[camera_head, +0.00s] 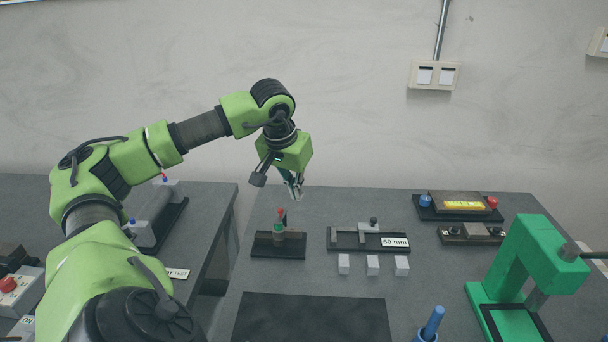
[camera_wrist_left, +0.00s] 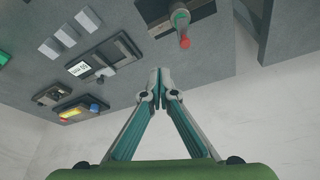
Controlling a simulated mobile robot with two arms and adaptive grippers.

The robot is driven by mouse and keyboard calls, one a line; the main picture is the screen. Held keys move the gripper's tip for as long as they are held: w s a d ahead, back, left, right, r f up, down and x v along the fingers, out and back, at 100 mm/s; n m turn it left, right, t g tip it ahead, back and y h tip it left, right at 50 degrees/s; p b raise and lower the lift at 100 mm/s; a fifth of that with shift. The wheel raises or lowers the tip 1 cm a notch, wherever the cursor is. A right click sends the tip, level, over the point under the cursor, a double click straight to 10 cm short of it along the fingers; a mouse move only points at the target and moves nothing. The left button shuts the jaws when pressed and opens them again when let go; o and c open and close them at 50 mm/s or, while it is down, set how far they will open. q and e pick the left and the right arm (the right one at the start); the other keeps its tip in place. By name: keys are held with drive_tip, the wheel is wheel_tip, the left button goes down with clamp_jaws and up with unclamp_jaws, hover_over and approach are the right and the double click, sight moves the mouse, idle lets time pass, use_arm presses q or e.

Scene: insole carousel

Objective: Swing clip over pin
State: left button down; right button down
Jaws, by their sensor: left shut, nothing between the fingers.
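My left gripper (camera_head: 294,190) is shut and empty, in the air above the back of the right-hand table. Its fingertips meet in the left wrist view (camera_wrist_left: 158,74). Below it in the head view stands a small black-based fixture (camera_head: 265,247) with an upright post (camera_head: 280,227), green lower down and red-tipped. The post also shows in the left wrist view (camera_wrist_left: 183,33), apart from the fingers. I cannot make out for certain which parts are the clip and the pin. My right gripper is not in view.
A black mat (camera_head: 312,318), a blue peg (camera_head: 431,325) and a green press (camera_head: 525,250) stand nearer or right. A fixture with blue and red knobs (camera_head: 458,204) is behind. A gap separates the tables.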

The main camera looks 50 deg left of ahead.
use_arm(q)
drive_tip(key=r, duration=0.2)
drive_tip(key=a+r, duration=0.1)
drive_tip(key=shift+s, duration=0.3)
drive_tip(key=shift+f, duration=0.1)
